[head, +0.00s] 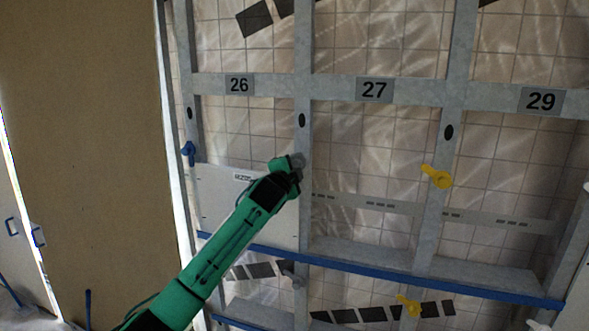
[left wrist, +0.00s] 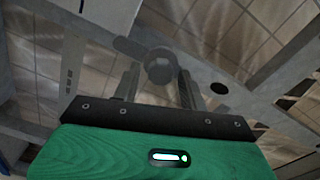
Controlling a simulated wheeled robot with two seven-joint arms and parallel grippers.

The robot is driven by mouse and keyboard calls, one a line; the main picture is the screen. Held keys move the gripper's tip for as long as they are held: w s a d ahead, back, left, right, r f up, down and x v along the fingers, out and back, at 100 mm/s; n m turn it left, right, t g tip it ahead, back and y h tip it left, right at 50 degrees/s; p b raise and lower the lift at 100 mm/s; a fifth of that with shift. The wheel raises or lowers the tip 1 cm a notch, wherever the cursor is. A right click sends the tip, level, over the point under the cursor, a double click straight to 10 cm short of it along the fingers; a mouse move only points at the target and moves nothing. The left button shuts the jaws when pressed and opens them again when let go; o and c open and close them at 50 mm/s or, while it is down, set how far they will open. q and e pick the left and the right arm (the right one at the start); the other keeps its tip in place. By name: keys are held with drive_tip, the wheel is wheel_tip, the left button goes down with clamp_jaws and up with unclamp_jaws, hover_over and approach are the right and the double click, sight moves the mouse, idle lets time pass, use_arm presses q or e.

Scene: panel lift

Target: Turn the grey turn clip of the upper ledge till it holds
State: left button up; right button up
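The grey turn clip (head: 298,159) is on the upright between bays 26 and 27, at the top right corner of a white panel (head: 228,203). My left gripper (head: 292,166) is at the clip and partly covers it. In the left wrist view the clip (left wrist: 160,66) has a round knob, with its bar pointing to the upper left. The fingers of my left gripper (left wrist: 159,80) stand apart on both sides of the knob; no firm grip shows. The panel stands on the upper ledge (head: 380,274), which has a blue front edge. My right gripper is out of view.
A blue clip (head: 188,152) is on the left upright and a yellow clip (head: 436,176) on the right one. Another yellow clip (head: 408,305) and a second grey clip (head: 289,269) are lower down. A brown board (head: 85,140) stands at the left. Bay 27 is open, without a panel.

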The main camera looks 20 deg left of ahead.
use_arm(q)
drive_tip(key=shift+o, duration=0.2)
drive_tip(key=s+b, duration=0.5)
drive_tip(key=s, duration=0.8)
drive_tip(key=shift+s+a, duration=0.25)
drive_tip(key=shift+s, duration=0.15)
